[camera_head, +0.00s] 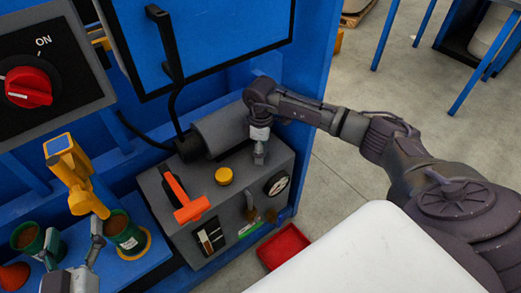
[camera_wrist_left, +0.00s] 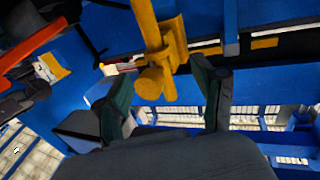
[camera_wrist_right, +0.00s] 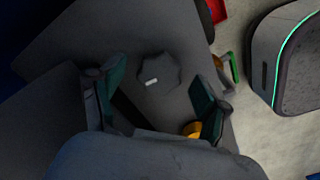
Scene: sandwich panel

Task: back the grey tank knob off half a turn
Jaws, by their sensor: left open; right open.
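The grey knob (camera_wrist_right: 158,72), many-sided with a white mark, shows in the right wrist view on a dark grey surface. My right gripper (camera_wrist_right: 150,88) is open, with its fingers on either side of the knob's outline; I cannot tell whether they touch it. In the head view my right gripper (camera_head: 259,157) points down by the end of the grey cylinder (camera_head: 221,130), and I cannot make out the knob there. My left gripper (camera_head: 72,245) is open at the lower left, near the yellow device (camera_head: 72,170), which also shows ahead of its fingers in the left wrist view (camera_wrist_left: 153,45).
The grey control box (camera_head: 180,235) carries an orange-red lever (camera_head: 183,200), a yellow button (camera_head: 224,176) and a gauge (camera_head: 277,183). Green pots (camera_head: 124,232) stand at the lower left. A red tray (camera_head: 284,247) lies on the floor. Open floor (camera_head: 345,190) is at right.

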